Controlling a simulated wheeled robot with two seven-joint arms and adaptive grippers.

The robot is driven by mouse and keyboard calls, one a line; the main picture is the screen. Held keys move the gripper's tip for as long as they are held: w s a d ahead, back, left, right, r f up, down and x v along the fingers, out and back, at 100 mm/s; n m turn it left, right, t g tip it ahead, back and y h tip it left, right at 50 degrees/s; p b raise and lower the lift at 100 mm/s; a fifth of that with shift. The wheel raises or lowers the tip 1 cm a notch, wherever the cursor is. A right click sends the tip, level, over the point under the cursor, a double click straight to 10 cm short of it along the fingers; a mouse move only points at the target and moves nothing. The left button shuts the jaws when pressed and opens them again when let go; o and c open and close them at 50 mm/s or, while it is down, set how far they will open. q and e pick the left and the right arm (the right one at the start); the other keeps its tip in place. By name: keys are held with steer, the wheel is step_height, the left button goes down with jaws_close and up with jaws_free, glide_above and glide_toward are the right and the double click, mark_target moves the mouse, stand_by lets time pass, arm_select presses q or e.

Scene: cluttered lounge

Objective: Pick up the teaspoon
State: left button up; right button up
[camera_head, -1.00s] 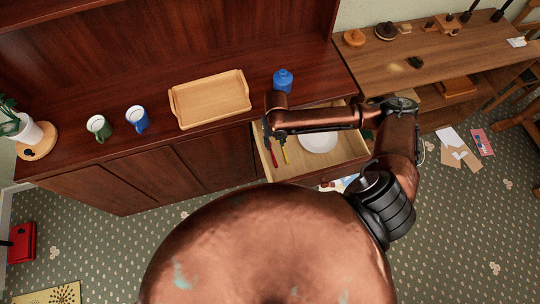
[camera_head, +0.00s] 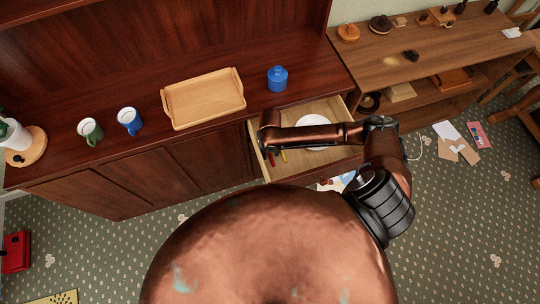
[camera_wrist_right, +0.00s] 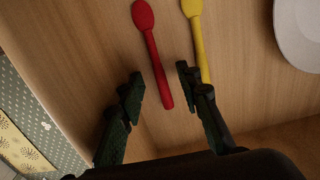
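Two small spoons lie side by side in the open drawer (camera_head: 334,111): a red spoon (camera_wrist_right: 153,50) and a yellow spoon (camera_wrist_right: 197,40). I cannot tell which one is the teaspoon. In the head view only short parts of the red spoon (camera_head: 272,160) and yellow spoon (camera_head: 284,157) show below my arm. My right gripper (camera_wrist_right: 159,76) is open and empty over the drawer, with the red spoon's handle between its fingers in the picture. The yellow spoon lies just beyond the right finger. My left gripper is not in view.
A white plate (camera_wrist_right: 302,30) lies in the drawer right of the spoons; it also shows in the head view (camera_head: 313,120). On the cabinet top stand a blue jar (camera_head: 277,79), a wooden tray (camera_head: 204,99), a blue mug (camera_head: 130,121) and a green mug (camera_head: 91,131).

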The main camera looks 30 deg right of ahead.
steer(key=shift+f, duration=0.4)
jaws_close()
